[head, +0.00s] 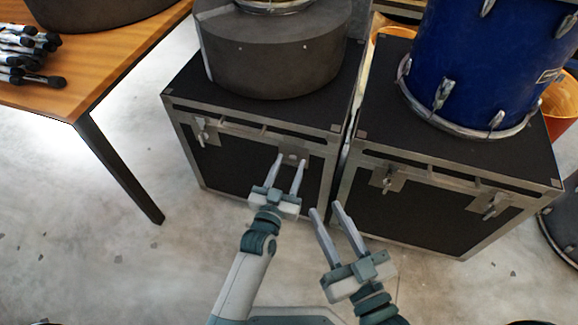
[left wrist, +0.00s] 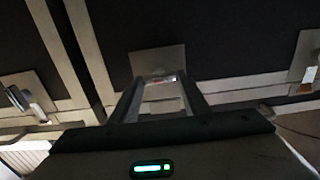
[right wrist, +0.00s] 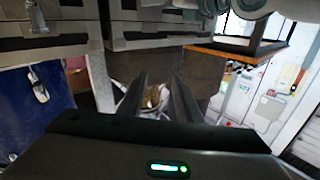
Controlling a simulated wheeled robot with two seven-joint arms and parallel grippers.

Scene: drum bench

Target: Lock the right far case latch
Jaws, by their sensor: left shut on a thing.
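The far case (head: 240,155) is the black, metal-edged one at left in the head view. Its right latch (head: 291,160) is on the upper front, on a metal plate that also shows in the left wrist view (left wrist: 157,62). My left gripper (head: 289,161) is shut on this latch, with a finger on each side. The fingers partly hide the latch, so I cannot tell its lever angle. The far case's left latch (head: 203,134) is apart from both grippers. My right gripper (head: 326,209) is open and empty, lower and in front of the cases.
A second black case (head: 430,212) stands close at right, with two latches and a blue drum (head: 480,65) on top. A dark round drum case (head: 275,55) sits on the far case. A wooden table (head: 95,75) is at left. The floor in front is clear.

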